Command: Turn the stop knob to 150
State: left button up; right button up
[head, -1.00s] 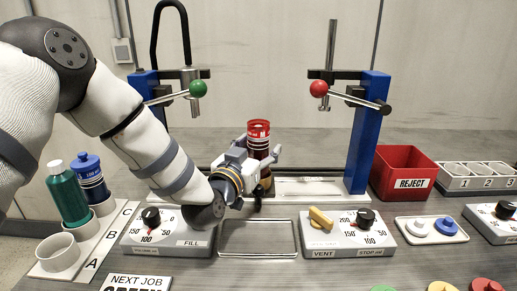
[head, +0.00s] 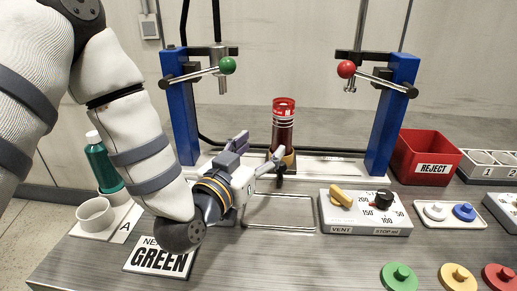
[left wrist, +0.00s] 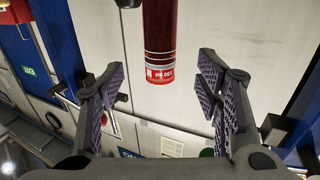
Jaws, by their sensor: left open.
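My left gripper (head: 259,151) is open and empty, left of the panel and in front of a red bottle (head: 283,128). In the left wrist view the open fingers (left wrist: 163,72) stand either side of the red bottle (left wrist: 166,35) in the picture, apart from it. My right gripper is not in view.
A yellow vent lever (head: 340,196) sits left of the knob. A blue post (head: 393,120) with a red-ball lever (head: 346,69) stands behind. Coloured buttons (head: 398,275) are in front. A red reject bin (head: 428,157) stands right.

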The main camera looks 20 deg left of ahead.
aim_at(383, 198)
jog(key=k+j, duration=0.1)
jog(key=k, duration=0.9)
